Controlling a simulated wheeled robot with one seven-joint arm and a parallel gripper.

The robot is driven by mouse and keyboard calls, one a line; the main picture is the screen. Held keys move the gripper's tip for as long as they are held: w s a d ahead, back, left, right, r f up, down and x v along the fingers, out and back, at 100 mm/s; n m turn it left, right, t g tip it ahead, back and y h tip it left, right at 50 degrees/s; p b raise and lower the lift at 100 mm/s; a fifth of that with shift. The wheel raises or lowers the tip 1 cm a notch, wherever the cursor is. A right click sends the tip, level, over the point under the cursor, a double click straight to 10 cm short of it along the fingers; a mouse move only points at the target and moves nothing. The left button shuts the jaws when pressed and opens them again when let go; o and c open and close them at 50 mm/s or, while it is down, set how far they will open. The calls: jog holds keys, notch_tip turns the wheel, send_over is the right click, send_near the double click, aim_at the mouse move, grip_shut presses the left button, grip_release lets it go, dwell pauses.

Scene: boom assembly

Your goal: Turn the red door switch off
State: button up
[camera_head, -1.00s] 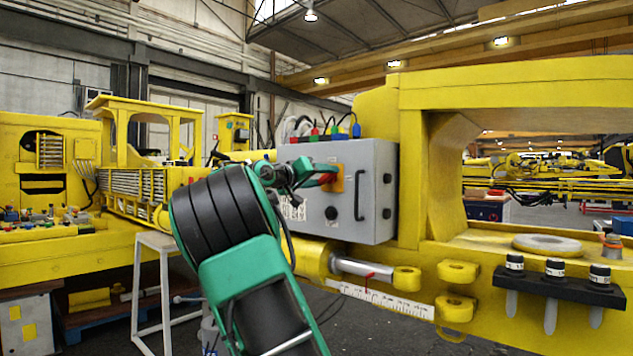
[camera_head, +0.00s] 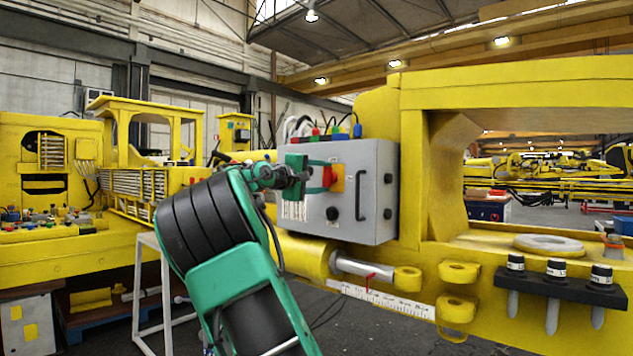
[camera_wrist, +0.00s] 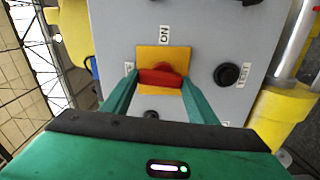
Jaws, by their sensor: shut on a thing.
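The red door switch (camera_wrist: 161,77) sits on a yellow plate (camera_wrist: 164,54) on the grey control box (camera_head: 365,160). In the wrist view its red handle lies crosswise between my green fingers, below the "ON" label (camera_wrist: 164,35). My gripper (camera_head: 325,178) is shut on the red switch, with a finger at each end of the handle. In the head view the red handle (camera_head: 327,177) shows partly behind the fingers, in front of the yellow plate.
A black knob marked "TEST" (camera_wrist: 227,75) is right of the switch in the wrist view. The box door has a dark handle (camera_head: 360,196). Cables with coloured plugs (camera_head: 330,134) top the box. A yellow cylinder (camera_head: 305,257) runs below.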

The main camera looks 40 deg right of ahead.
jog(key=shift+w+a+f+n, duration=0.15)
jog(key=shift+w+n, duration=0.2)
jog(key=shift+n, duration=0.35)
jog(key=o, duration=1)
jog(key=shift+w, duration=0.1)
jog(key=shift+o, duration=0.2)
jog(key=shift+s, duration=0.2)
jog(key=a, duration=1)
jog(key=shift+s+a, duration=0.25)
jog(key=shift+s, duration=0.1)
